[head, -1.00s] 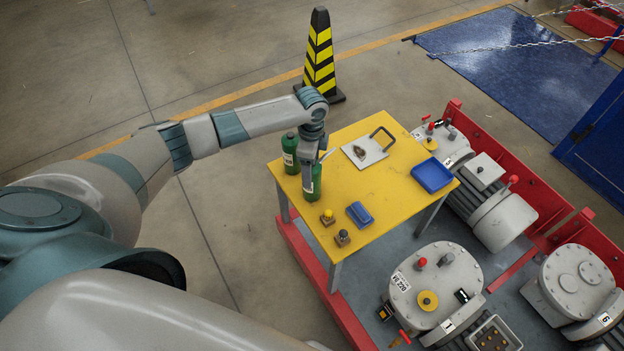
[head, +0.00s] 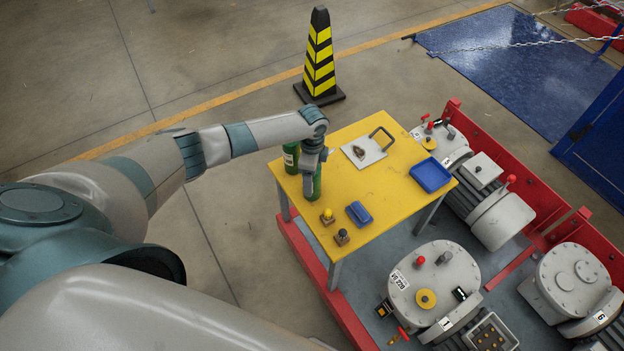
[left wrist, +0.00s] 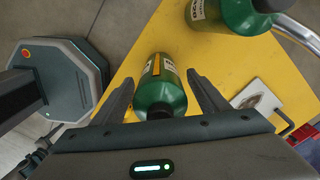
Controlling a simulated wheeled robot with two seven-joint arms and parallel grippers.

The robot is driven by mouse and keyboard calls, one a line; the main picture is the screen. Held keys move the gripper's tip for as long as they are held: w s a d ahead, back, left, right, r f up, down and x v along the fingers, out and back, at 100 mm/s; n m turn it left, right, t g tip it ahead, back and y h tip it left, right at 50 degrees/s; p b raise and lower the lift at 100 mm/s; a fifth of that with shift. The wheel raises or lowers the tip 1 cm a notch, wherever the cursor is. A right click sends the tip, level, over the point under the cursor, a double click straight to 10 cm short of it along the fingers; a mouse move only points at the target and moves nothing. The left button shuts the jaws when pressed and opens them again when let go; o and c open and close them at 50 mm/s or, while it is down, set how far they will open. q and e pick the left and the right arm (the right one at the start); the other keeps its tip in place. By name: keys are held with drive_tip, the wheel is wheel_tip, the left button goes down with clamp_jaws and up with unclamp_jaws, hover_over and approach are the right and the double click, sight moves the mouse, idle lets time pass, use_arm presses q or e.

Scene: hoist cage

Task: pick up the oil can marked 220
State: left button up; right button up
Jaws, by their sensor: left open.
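Two green oil cans stand at the table's left edge. The nearer can (head: 317,186) is partly hidden by my left gripper (head: 309,178). In the left wrist view this can (left wrist: 160,92) lies between the two open fingers of the left gripper (left wrist: 160,80), with a gap on each side. It has a white label and a yellow strip; its number is not readable. The other can (head: 290,156) stands just behind, partly covered by the gripper in the head view; its white label also shows in the left wrist view (left wrist: 232,14). My right gripper is not in view.
The yellow table (head: 375,188) also holds a white plate with a handle (head: 364,152), a blue tray (head: 432,175), a blue box (head: 359,214) and two small knobbed parts (head: 341,237). A striped cone (head: 320,60) stands behind. Grey machinery (head: 435,285) is at right.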

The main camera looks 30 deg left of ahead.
use_arm(q)
drive_tip(key=c, duration=1.5)
drive_tip(key=shift+r, duration=0.1)
drive_tip(key=shift+c, duration=0.2)
drive_tip(key=s+d+r+b, duration=0.3)
drive_tip(key=s+d+r, duration=0.3)
drive_tip(key=d+r, duration=0.3)
wheel_tip(320, 180, up, 2)
drive_tip(key=shift+s+d+b, duration=0.25)
drive_tip(key=shift+d+b, duration=0.05)
drive_tip(key=shift+d, duration=0.05)
